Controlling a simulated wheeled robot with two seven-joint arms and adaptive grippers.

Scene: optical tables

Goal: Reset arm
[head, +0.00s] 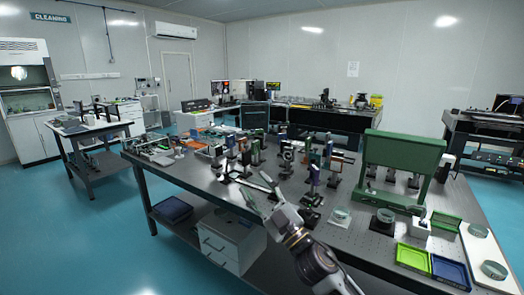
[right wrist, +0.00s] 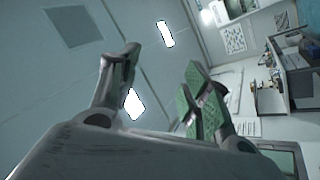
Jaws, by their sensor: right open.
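My right gripper (head: 263,187) is raised in front of the near edge of the optical table (head: 345,238) in the head view. Its arm comes up from the bottom middle. In the right wrist view my right gripper (right wrist: 158,85) has its two fingers spread apart with nothing between them. Behind the fingers are the ceiling and its lights, with the room turned on its side. My left gripper is not in the head view.
Many optical mounts (head: 312,172) stand on the table. A green frame (head: 402,148) stands at the right, with a green tray (head: 412,256) and a blue tray (head: 449,270) near the front right. A drawer cabinet (head: 230,240) sits below. Open floor (head: 90,235) lies at the left.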

